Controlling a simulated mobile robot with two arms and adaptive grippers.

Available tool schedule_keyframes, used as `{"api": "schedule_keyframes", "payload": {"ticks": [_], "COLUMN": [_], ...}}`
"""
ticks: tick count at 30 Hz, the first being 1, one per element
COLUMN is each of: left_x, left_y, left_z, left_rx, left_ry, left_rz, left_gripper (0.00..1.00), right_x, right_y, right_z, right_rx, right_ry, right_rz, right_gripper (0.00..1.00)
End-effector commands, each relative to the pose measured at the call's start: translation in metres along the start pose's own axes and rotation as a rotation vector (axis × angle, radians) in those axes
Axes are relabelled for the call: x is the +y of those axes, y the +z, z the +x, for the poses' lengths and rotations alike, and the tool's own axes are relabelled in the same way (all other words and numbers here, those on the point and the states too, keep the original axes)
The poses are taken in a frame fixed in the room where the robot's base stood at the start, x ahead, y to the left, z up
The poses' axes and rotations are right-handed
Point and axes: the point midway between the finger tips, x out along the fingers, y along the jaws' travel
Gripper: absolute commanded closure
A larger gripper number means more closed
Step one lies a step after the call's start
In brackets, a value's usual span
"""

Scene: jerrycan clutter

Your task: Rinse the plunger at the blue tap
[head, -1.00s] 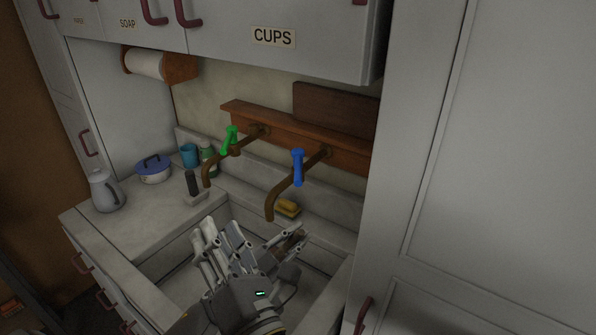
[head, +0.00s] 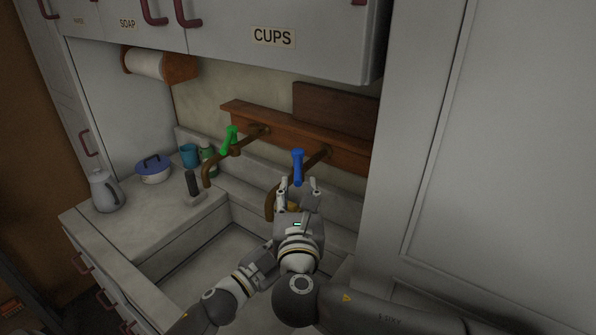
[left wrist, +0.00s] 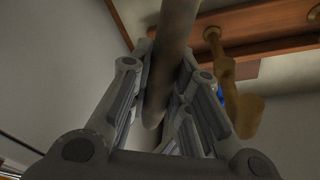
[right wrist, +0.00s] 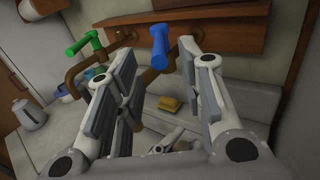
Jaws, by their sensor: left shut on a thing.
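The blue tap has a blue handle (head: 298,166) on a brown pipe whose spout hangs over the sink. My right gripper (head: 299,186) is open just below and in front of that handle. In the right wrist view the blue handle (right wrist: 159,46) shows beyond and between the spread fingers, with no clear contact. My left gripper (left wrist: 166,72) is shut on the plunger (left wrist: 178,28), a smooth grey-brown rod between its fingers. The rod's far end is out of view. The tap's brown pipe (left wrist: 243,105) is close beside the fingers.
A green-handled tap (head: 229,139) stands left of the blue one. A yellow sponge (right wrist: 170,103) lies on the ledge behind the sink (head: 190,262). A kettle (head: 106,190), a lidded pot (head: 153,172) and a blue cup (head: 189,155) stand on the left counter. The cupboard overhangs.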

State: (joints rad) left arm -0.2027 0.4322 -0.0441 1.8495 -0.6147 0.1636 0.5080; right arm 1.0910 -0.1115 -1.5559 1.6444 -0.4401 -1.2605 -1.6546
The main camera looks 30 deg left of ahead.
Motion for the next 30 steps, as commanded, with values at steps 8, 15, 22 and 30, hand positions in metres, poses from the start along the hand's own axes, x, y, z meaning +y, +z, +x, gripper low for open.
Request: {"api": "schedule_keyframes", "payload": {"ticks": [8,15,22,30], "left_x": [-0.001,-0.001,-0.001,-0.001], "left_y": [-0.001,-0.001,-0.001,-0.001], "left_z": [0.0,0.0,0.0,0.0], "left_rx": [0.002,0.002,0.002,0.002], "left_ry": [0.0,0.0,0.0,0.0], "left_rz": [0.002,0.002,0.002,0.002], "left_gripper": [1.0,1.0,1.0,1.0], "right_x": [0.0,0.001,0.0,0.001], "right_y": [0.001,0.0,0.0,0.0], "right_z": [0.045,0.071,0.08,0.08], "right_rx": [-0.001,-0.001,0.0,0.0], "right_ry": [-0.001,0.001,0.001,0.002], "right_rz": [-0.001,0.0,0.002,0.002], "right_gripper": [0.65,0.65,0.65,0.66]}}
